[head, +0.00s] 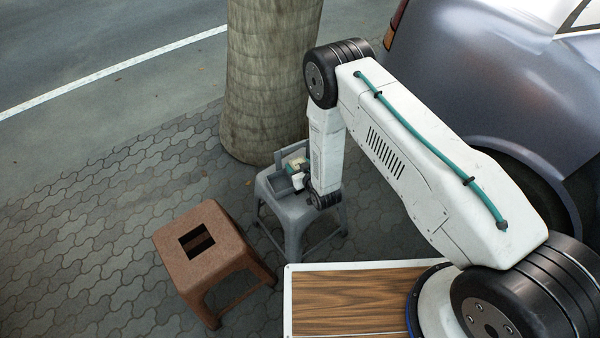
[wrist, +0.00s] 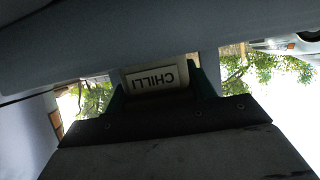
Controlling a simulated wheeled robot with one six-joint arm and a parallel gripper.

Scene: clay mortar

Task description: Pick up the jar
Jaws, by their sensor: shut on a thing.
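The jar (wrist: 157,78) is cream-coloured and shows a white label reading "CHILLI", upside down in the wrist view. It sits between the dark green fingers of my gripper (wrist: 160,92), which is shut on it. In the head view my gripper (head: 300,176) is small and partly hidden by my arm, over or at the seat of a grey plastic chair (head: 295,206). A small cream patch there looks like the jar (head: 295,162). I cannot tell whether the jar touches the chair.
A brown stool (head: 198,247) with a square hole stands left of the chair. A tree trunk (head: 268,75) rises behind the chair, and a grey car (head: 470,75) is at the right. Open paving (head: 90,245) lies to the left.

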